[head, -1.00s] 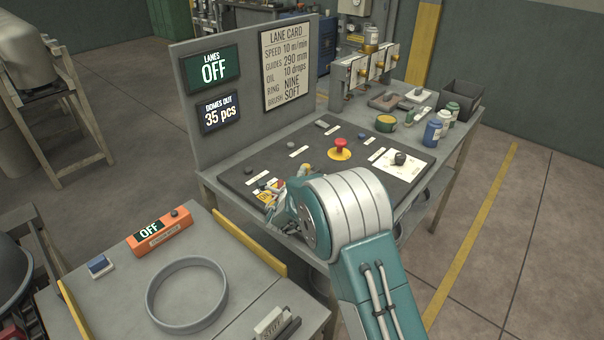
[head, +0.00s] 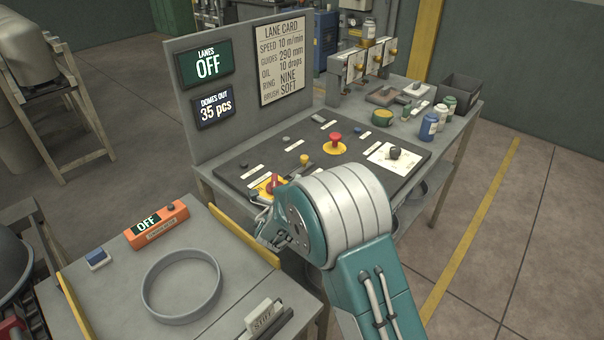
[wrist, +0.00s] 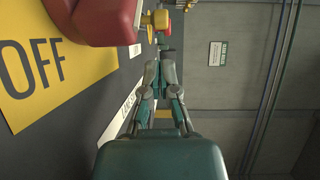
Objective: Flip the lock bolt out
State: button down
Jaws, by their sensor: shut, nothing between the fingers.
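The dark control panel (head: 345,180) carries a red handle (head: 273,182) on a yellow plate (head: 263,190) at its near left corner. In the wrist view the handle (wrist: 100,20) looms large at the top left, beside the yellow plate (wrist: 45,75) marked OFF. A yellow knob-like part (wrist: 157,19) shows just past it; it may be the yellow knob (head: 304,160) in the head view. I cannot make out which part is the lock bolt. My gripper (wrist: 160,62) is shut and empty, right of the panel face in the wrist view and apart from the handle.
A red mushroom button (head: 336,140) and a white plate with a black knob (head: 394,153) sit farther right on the panel. Bottles (head: 429,127) stand behind. A near table holds a grey ring (head: 181,285) and an orange box (head: 157,225). A screen board rises behind the panel.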

jog(key=v, duration=0.2)
jog(key=a+v, duration=0.1)
jog(key=v, duration=0.2)
jog(key=shift+w, duration=0.1)
jog(key=shift+s+d, duration=0.1)
jog(key=shift+s, duration=0.4)
jog(key=shift+d, duration=0.2)
jog(key=shift+a, duration=0.15)
jog(key=shift+r, duration=0.1)
